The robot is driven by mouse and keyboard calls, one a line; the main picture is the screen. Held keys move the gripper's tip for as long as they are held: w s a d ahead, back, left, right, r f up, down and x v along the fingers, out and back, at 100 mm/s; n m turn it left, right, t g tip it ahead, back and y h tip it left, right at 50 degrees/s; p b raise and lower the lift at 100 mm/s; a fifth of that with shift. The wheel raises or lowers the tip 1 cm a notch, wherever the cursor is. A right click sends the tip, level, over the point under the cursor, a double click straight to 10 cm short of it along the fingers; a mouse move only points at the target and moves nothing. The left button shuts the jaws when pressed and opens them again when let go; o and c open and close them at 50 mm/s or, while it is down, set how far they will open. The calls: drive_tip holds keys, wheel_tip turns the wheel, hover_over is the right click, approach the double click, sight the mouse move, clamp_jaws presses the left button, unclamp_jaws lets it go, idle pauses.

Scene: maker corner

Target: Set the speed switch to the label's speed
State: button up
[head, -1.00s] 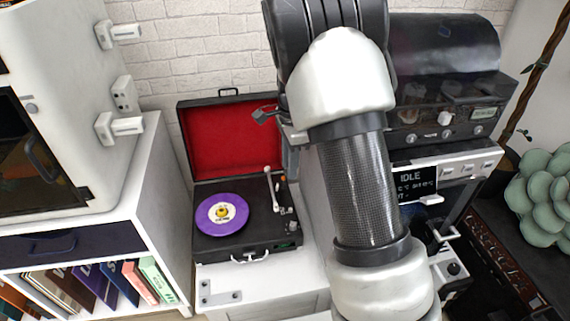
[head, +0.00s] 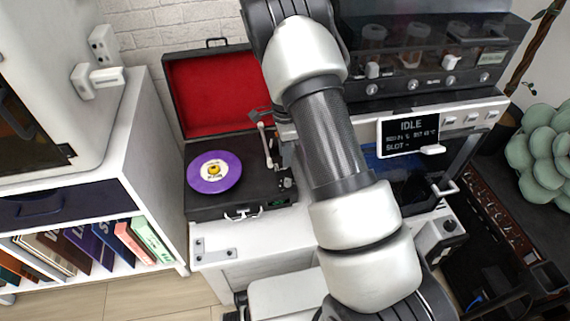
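A black suitcase record player (head: 235,207) with a red-lined open lid (head: 205,95) stands on a white cabinet. The tonearm (head: 265,145) is at the right of the deck. Small controls (head: 286,183) sit at the deck's right front; I cannot tell which is the speed switch or how it is set. My arm crosses the picture just right of the player. It hides most of my gripper; a small dark part shows by the lid's right edge.
A white shelf with books (head: 100,240) and a drawer stands at left. A machine with an "IDLE" screen (head: 408,132) and a front handle is at right, behind my arm. A green succulent (head: 540,150) stands far right. Floor shows at lower left.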

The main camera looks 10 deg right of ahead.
drive_tip(key=shift+f+b, duration=0.3)
drive_tip(key=shift+f, duration=1.4)
clamp_jaws()
